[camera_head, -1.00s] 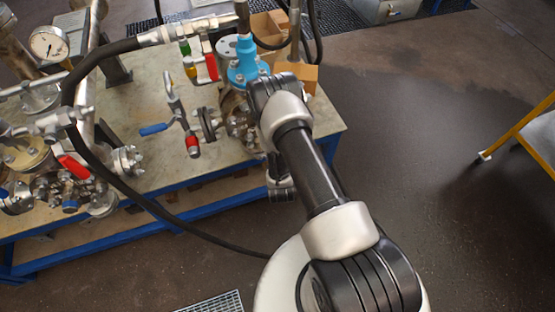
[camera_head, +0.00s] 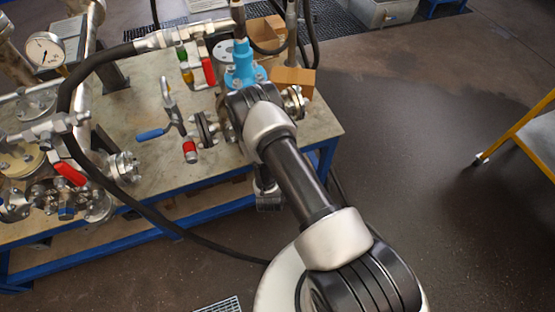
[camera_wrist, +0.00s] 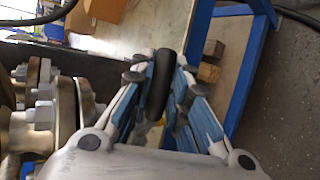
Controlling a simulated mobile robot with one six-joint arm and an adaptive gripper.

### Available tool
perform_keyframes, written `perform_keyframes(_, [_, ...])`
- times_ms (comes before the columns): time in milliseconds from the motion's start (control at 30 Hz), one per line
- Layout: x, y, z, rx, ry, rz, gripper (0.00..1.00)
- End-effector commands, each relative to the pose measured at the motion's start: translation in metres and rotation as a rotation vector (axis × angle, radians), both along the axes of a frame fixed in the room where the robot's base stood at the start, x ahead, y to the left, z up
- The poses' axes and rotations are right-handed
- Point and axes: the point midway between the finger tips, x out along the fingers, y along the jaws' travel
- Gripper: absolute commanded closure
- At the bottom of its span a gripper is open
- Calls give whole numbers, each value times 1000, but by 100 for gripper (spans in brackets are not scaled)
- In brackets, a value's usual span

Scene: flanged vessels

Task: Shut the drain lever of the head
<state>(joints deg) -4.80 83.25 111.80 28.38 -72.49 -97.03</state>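My gripper shows in the wrist view (camera_wrist: 160,80), its two blue-padded fingers apart. A black rounded bar (camera_wrist: 160,88) shows between the fingers, close to both pads. It looks like a handle, but I cannot tell whether it is the drain lever or whether the pads touch it. In the head view my own arm hides most of the head below the blue fitting (camera_head: 243,68), and the gripper's fingers cannot be made out. A bolted flange (camera_head: 293,102) shows just right of the arm. Bolted flanges (camera_wrist: 62,115) also fill the left of the wrist view.
Left of the arm are a blue lever (camera_head: 152,134), a red handle (camera_head: 190,152) and a red lever (camera_head: 208,71). Another red lever (camera_head: 70,173) is further left. A black hose (camera_head: 90,62) arches over the bench (camera_head: 140,85).

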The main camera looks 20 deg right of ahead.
Motion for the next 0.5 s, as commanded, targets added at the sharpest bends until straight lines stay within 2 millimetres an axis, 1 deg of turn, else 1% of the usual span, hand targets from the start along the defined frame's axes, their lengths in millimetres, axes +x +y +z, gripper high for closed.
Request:
perform_keyframes(33, [0, -1, 1, -3, -1, -1, 82])
perform_keyframes(133, [0, 0, 1, -2, -1, 0, 75])
perform_keyframes(500, [-3, 2, 2, 1, 0, 1, 75])
